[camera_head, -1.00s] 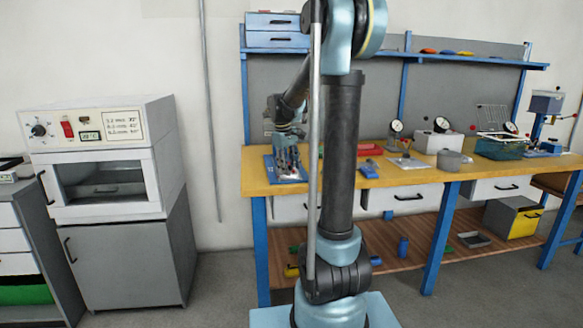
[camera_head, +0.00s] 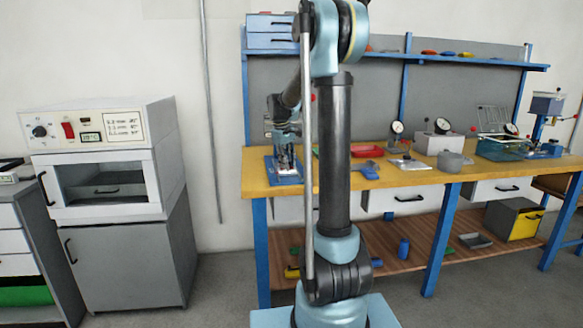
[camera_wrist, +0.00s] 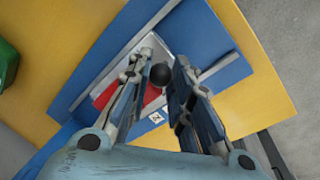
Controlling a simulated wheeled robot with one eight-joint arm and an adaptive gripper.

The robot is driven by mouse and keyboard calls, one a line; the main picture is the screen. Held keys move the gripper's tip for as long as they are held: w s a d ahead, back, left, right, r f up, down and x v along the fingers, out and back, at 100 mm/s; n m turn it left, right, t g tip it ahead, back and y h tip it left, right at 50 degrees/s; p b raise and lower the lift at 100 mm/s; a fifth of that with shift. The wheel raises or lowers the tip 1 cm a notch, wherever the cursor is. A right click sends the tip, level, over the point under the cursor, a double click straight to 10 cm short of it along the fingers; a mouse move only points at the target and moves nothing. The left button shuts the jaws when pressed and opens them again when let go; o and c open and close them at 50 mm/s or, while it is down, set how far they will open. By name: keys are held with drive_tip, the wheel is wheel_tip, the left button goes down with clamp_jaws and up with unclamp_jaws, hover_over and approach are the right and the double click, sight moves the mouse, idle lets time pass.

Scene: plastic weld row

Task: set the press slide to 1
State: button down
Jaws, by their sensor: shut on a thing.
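The press slide's blue base (camera_head: 270,172) lies at the left end of the workbench. In the wrist view the blue base (camera_wrist: 205,30) carries light metal strips, a red patch (camera_wrist: 152,93) and a small white label (camera_wrist: 156,118), whose mark may be a 2. A black ball knob (camera_wrist: 160,74) stands between my fingertips. My gripper (camera_wrist: 163,68) points down over the base and is shut on the knob. In the head view my gripper (camera_head: 285,160) is small and hides most of the slide. The slide's setting cannot be read.
The yellow bench top (camera_head: 400,178) holds a red tray (camera_head: 368,151), a blue part (camera_head: 370,170), dial gauges and a green basket to the right. A green thing (camera_wrist: 7,62) is at the wrist view's left edge. An oven (camera_head: 100,165) stands left of the bench.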

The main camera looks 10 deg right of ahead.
drive_tip(key=shift+w, duration=2.15)
drive_tip(key=c, duration=1.4)
unclamp_jaws()
drive_tip(key=shift+r, duration=0.15)
drive_tip(key=r, duration=0.3)
drive_tip(key=a+r, duration=0.1)
drive_tip(key=r, duration=0.3)
drive_tip(key=s+r, duration=0.1)
drive_tip(key=r, duration=0.3)
drive_tip(key=shift+s+a+r, duration=0.1)
drive_tip(key=shift+a+r, duration=0.15)
drive_tip(key=shift+a, duration=0.15)
drive_tip(key=shift+s, duration=0.1)
